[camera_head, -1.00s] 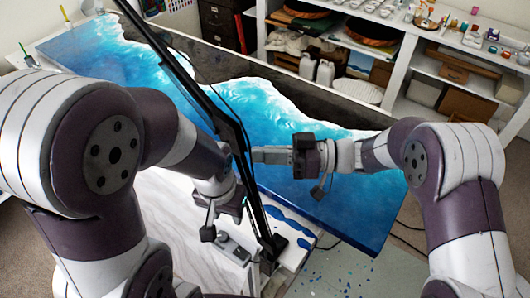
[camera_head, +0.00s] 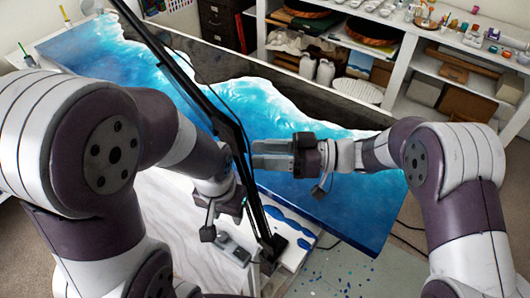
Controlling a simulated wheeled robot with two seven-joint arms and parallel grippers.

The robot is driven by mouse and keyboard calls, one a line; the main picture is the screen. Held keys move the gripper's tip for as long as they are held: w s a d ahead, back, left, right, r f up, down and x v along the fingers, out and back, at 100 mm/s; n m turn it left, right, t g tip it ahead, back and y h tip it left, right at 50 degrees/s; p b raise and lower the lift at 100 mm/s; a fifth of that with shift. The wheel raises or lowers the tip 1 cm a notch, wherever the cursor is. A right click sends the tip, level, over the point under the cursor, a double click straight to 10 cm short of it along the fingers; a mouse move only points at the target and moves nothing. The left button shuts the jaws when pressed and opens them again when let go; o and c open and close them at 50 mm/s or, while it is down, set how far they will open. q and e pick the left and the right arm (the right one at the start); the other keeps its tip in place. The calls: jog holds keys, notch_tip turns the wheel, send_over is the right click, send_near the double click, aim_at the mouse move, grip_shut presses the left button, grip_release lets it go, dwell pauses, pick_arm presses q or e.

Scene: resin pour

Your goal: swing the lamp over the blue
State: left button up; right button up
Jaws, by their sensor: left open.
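The lamp's black arm (camera_head: 205,105) runs from the top edge down to a bend, then to a black foot on the white bench (camera_head: 140,215). The lamp's head is not in view. The blue resin panel (camera_head: 345,215) lies behind and to the right, with white wave edges. My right gripper (camera_head: 270,154) is open above the blue. Its two grey fingers point left, with their tips close to the lamp arm just below the bend; I cannot tell whether they touch it. My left gripper (camera_head: 230,246) is open, low beside the lamp arm's left side, its fingers partly hidden.
A white shelf (camera_head: 395,105) with jars, boxes and white bottles (camera_head: 324,73) stands behind the panel. A black cabinet (camera_head: 222,25) is at the back. Blue flecks lie on the floor cover (camera_head: 340,265). A cable hangs along the lamp arm.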

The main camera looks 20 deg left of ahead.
pick_arm(q)
notch_tip(320, 180, down, 4)
jog(key=b, duration=0.4)
jog(key=shift+f, duration=0.15)
pick_arm(e)
jog(key=v, duration=1.2)
jog(key=shift+d, duration=0.3)
pick_arm(q)
jog(key=shift+c, duration=0.3)
pick_arm(e)
jog(key=shift+r, duration=0.1)
